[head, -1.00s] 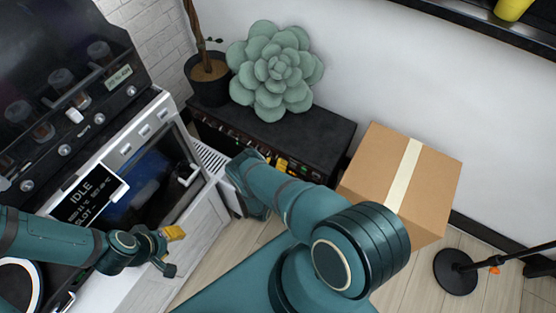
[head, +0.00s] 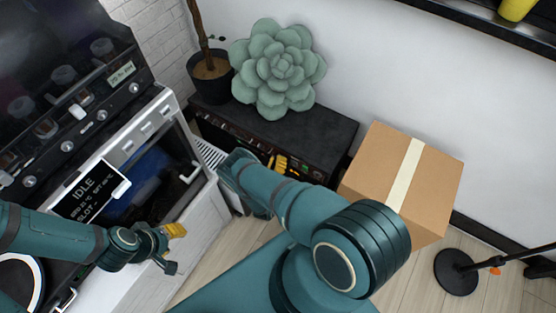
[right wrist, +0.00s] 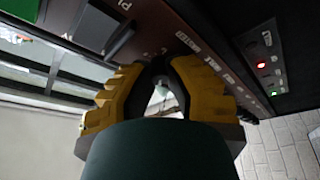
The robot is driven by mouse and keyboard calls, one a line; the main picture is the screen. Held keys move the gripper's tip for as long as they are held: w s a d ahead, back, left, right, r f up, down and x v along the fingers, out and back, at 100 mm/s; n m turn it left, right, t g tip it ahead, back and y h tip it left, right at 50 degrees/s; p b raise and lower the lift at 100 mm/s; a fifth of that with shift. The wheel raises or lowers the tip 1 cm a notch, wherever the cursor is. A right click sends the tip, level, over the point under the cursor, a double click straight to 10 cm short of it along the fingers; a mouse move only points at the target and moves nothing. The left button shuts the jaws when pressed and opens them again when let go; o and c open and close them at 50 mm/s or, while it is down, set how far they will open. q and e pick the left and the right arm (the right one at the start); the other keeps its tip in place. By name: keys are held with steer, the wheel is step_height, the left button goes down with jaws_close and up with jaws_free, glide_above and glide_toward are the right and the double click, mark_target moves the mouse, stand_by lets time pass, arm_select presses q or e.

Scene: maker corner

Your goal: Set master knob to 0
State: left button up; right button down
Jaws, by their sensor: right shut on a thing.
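The black amplifier (head: 320,125) stands against the wall, its control panel facing my right arm. In the right wrist view its dark panel (right wrist: 222,62) fills the top, and the word MASTER is printed beside the fingertips. My right gripper (head: 280,165) has yellow fingers at the panel. In the right wrist view the right gripper (right wrist: 158,68) is shut on the master knob, which the fingers almost wholly hide. The knob's setting cannot be read. My left gripper (head: 170,250) is open and empty, in front of the white-framed machine.
The machine (head: 150,130) with an IDLE display stands at left. A succulent (head: 275,68) and a potted plant (head: 208,80) are by the amplifier's back edge. A cardboard box (head: 420,180) is to its right. A round stand base (head: 455,272) is on the floor.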

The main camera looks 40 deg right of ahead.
steer(key=shift+d+r+n+y, duration=0.1)
steer(key=shift+n+y, duration=0.7)
steer(key=shift+n, duration=1.4)
steer(key=shift+s, duration=0.1)
steer(key=c, duration=1.2)
jaws_free()
steer(key=shift+o, duration=0.2)
